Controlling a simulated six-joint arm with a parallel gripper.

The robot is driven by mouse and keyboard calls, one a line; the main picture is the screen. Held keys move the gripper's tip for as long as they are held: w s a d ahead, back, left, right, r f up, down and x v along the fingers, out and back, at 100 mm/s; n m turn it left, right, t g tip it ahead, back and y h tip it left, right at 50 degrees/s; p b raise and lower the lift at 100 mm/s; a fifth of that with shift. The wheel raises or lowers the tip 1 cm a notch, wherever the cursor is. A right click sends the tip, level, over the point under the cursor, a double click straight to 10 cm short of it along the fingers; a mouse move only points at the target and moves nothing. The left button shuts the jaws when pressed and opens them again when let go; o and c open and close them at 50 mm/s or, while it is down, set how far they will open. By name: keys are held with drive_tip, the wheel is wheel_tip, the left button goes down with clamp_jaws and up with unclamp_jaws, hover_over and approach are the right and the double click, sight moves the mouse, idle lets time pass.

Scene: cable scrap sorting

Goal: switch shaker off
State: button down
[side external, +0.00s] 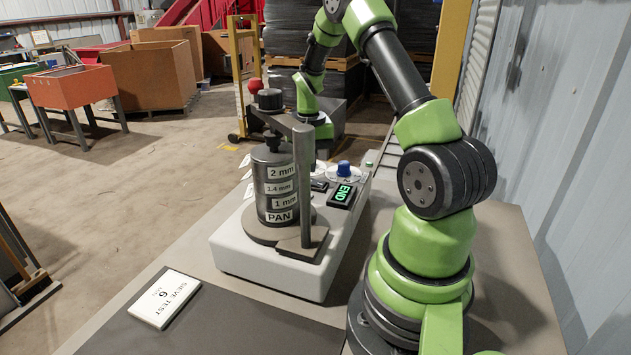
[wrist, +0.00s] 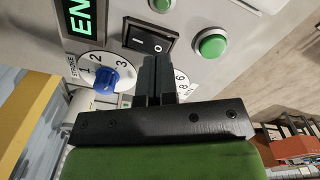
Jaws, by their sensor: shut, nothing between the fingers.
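The shaker (side external: 262,257) is a pale box with a sieve stack (side external: 275,188) labelled 2 mm, 1.4 mm, 1 mm and PAN clamped on top. Its green display (side external: 343,194) reads END; part of this display also shows in the wrist view (wrist: 80,15). A black rocker switch (wrist: 149,37) marked I and O is in the wrist view. My gripper (wrist: 157,62) is shut and empty, its fingertips just below the switch in the picture. I cannot tell if they touch it.
A blue knob (wrist: 106,78) on a numbered dial is left of my fingers. A second dial (wrist: 182,84) is partly hidden behind them. A green button (wrist: 211,44) is to the right. A SIEVE TEST card (side external: 164,298) lies on the bench in front.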

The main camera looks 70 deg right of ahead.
drive_tip(key=shift+f, duration=1.25)
idle(0.5)
drive_tip(key=shift+r, duration=3.55)
